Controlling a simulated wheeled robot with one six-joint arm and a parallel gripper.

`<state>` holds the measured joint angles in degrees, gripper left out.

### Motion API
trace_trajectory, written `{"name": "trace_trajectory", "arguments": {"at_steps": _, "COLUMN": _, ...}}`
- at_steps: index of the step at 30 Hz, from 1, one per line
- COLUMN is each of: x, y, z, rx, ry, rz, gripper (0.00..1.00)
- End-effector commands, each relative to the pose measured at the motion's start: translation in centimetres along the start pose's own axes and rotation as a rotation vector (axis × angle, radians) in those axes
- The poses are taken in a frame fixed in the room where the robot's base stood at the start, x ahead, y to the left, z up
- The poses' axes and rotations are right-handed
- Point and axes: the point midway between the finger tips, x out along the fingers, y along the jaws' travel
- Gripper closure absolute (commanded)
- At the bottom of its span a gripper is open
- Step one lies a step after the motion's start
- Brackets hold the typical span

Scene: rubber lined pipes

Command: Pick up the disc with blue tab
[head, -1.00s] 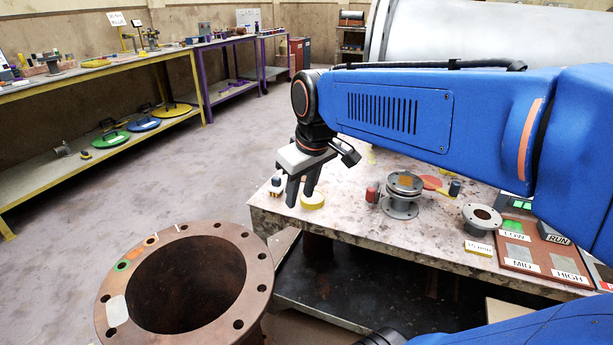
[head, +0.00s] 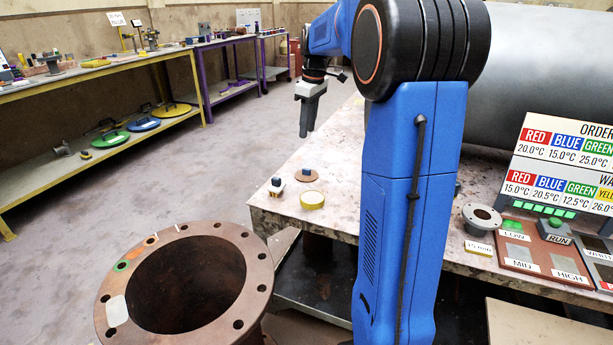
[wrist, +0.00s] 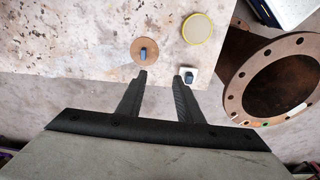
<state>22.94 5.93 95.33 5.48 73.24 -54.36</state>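The disc with blue tab is a flat brown round disc (head: 306,175) with a small upright blue tab. It lies on the speckled table near its left edge. In the wrist view the disc (wrist: 145,58) lies just beyond the tip of the left finger. My gripper (head: 304,132) hangs above and behind the disc in the head view, apart from it. In the wrist view my gripper (wrist: 161,73) is open, with nothing between its two dark fingers.
A yellow-rimmed round piece (head: 312,200) and a white block with dark knob (head: 276,186) are close to the disc. The speckled table (head: 345,145) has bare room behind it. A rusty flanged pipe (head: 112,285) stands at front left. An order board (head: 560,160) stands right.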

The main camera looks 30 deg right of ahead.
Motion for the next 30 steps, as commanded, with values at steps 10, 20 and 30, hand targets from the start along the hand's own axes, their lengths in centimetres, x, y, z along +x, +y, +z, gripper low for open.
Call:
{"name": "trace_trajectory", "arguments": {"at_steps": 10, "x": 1.7, "y": 5.3, "z": -0.4, "rx": -0.057, "ry": -0.010, "rz": -0.030, "gripper": 0.67}}
{"name": "trace_trajectory", "arguments": {"at_steps": 20, "x": 6.6, "y": 5.1, "z": -0.4, "rx": -0.059, "ry": -0.012, "rz": -0.032, "gripper": 0.67}}
{"name": "trace_trajectory", "arguments": {"at_steps": 30, "x": 12.3, "y": 4.9, "z": -0.3, "rx": -0.059, "ry": -0.012, "rz": -0.032, "gripper": 0.67}}
